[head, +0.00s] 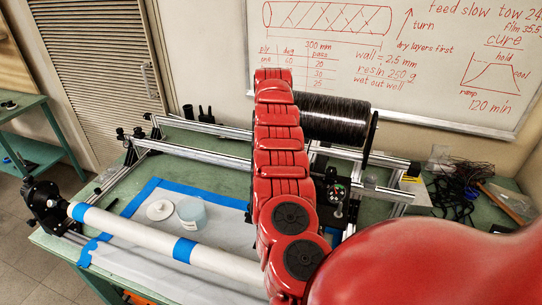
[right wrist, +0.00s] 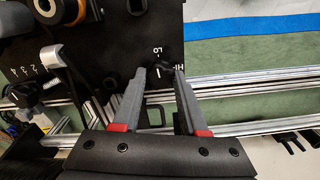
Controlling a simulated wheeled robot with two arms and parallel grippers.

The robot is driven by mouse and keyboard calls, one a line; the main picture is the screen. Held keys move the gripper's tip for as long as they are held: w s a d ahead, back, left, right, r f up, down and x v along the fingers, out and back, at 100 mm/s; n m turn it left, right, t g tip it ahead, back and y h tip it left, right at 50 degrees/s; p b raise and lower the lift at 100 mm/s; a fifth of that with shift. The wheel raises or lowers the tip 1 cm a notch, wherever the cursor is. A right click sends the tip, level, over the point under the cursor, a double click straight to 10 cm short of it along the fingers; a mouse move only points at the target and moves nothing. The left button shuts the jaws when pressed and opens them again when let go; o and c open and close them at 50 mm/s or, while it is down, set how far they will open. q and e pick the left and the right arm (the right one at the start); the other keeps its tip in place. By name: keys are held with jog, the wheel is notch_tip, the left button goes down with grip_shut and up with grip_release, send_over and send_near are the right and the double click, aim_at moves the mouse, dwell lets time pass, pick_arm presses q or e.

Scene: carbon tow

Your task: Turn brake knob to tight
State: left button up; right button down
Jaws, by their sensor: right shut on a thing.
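A small black knob (right wrist: 167,69) sits on a black panel (right wrist: 110,55) in the right wrist view. In the head view my red right arm hides the gripper and the knob. My left gripper is in neither view.
A second knob (right wrist: 25,92) with a number scale and a grey lever (right wrist: 62,72) are close left of the fingers. Aluminium rails (right wrist: 240,76) run alongside. In the head view, a black tow spool (head: 335,117) and a white mandrel (head: 135,229) flank my arm.

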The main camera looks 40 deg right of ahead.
jog(key=shift+r+m, duration=0.1)
jog(key=shift+m, duration=0.4)
jog(key=shift+c, duration=2.2)
grip_release()
jog(key=shift+r, duration=0.45)
notch_tip(320, 180, up, 5)
jog(key=shift+d+f, duration=0.1)
jog(key=shift+d, duration=0.05)
notch_tip(320, 180, up, 12)
jog(key=p, duration=1.1)
jog(key=shift+f, duration=0.15)
